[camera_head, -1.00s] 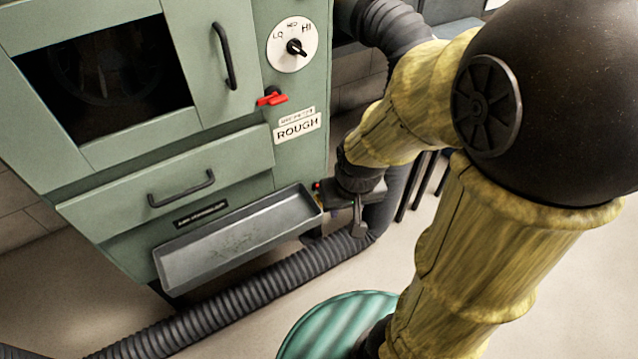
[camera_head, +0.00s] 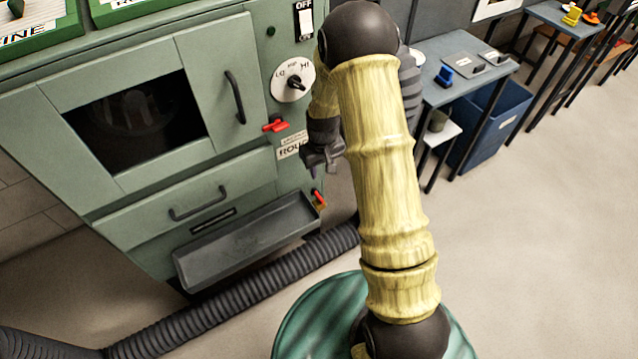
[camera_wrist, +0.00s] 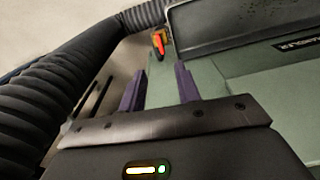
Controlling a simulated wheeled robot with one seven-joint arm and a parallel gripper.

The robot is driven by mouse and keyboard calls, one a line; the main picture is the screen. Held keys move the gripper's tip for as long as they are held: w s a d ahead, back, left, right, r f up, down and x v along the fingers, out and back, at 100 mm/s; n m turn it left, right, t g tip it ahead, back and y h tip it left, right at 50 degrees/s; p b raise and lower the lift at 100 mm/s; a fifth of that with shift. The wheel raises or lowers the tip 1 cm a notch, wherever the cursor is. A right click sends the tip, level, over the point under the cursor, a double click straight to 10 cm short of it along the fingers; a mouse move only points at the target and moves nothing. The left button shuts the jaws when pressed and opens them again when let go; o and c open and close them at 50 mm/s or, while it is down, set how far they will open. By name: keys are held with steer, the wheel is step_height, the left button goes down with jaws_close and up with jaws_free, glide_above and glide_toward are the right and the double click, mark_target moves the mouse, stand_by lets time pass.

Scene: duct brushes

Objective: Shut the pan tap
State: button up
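The pan tap (camera_head: 319,198), with a small red handle and a yellowish body, sits at the right end of the grey metal pan (camera_head: 250,246). In the wrist view the tap (camera_wrist: 158,43) shows beyond my fingertips, its handle roughly in line with its body. I cannot tell from this whether it is shut. My gripper (camera_head: 322,162) is above the tap, apart from it, in front of the green cabinet. In the wrist view my gripper (camera_wrist: 160,82) has its two fingers apart with nothing between them.
A second red lever (camera_head: 276,125) is on the green cabinet (camera_head: 135,200), below a dial (camera_head: 293,82). A ribbed black hose (camera_head: 230,293) runs along the floor below the pan. A table (camera_head: 465,75) with a blue bin (camera_head: 497,125) stands at the right. Floor at right is clear.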

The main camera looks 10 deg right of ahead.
steer(key=n+p, duration=0.1)
steer(key=p, duration=0.3)
glide_above(319, 196)
step_height(319, 196, down, 5)
steer(key=shift+f+g, duration=0.15)
steer(key=shift+g, duration=0.25)
step_height(319, 196, down, 12)
steer(key=shift+r+b, duration=0.1)
steer(key=shift+b, duration=0.8)
jaws_close()
